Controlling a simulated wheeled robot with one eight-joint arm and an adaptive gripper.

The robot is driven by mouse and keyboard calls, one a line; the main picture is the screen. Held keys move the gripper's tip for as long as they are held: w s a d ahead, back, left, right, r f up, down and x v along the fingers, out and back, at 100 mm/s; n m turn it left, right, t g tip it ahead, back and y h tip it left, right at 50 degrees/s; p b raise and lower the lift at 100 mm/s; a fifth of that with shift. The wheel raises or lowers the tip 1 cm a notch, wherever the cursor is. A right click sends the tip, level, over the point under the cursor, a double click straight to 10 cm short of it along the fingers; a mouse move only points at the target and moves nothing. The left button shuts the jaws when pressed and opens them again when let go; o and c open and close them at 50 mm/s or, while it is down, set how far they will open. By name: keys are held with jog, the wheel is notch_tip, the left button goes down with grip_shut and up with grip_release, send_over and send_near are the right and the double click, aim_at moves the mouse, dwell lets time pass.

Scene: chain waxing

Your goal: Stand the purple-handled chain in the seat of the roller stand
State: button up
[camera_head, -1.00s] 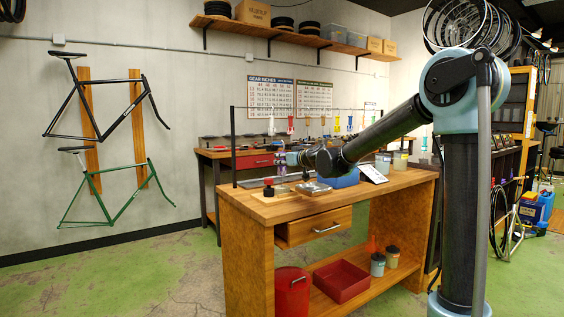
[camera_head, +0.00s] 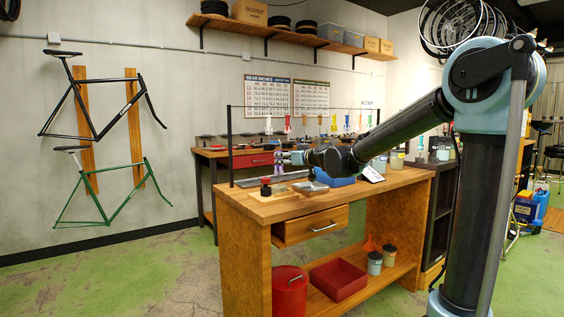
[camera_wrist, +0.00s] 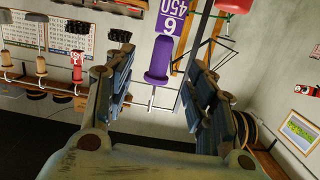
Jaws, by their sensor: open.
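In the wrist view a purple handle (camera_wrist: 158,62) with a pale rod below it hangs in the gap between my two open fingers. Neither finger appears to touch it. My gripper (camera_wrist: 157,88) also shows in the head view (camera_head: 283,158), above the back left of the wooden bench, with a small purple patch just by its tip. I cannot make out the roller stand for certain. A small dark piece with a red knob (camera_head: 266,187) sits on the bench's left end.
Behind, coloured handles hang from a rail. In the wrist view a red handle (camera_wrist: 77,68) hangs left and a red object (camera_wrist: 233,6) is close at upper right.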

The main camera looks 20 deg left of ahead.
jog(key=s+d+f+m+g+h, duration=0.2)
jog(key=s+d+f, duration=0.8)
jog(key=d, duration=0.5)
jog(key=s+d+f+m+g+h, duration=0.3)
jog(key=s+d+f+h, duration=0.3)
jog(key=s+d+f, duration=0.5)
jog(key=s+d+f+m+g+h, duration=0.3)
jog(key=s+d+f, duration=0.7)
jog(key=s+d, duration=0.7)
jog(key=d+m+h, duration=0.1)
jog(key=d, duration=0.3)
jog(key=shift+s+d+f+m+h, duration=0.2)
jog(key=shift+d+f+m+h, duration=0.05)
jog(key=shift+f+m+h, duration=0.1)
jog(key=shift+w+f+g, duration=0.2)
jog(key=shift+w+g, duration=0.1)
jog(key=shift+w, duration=0.2)
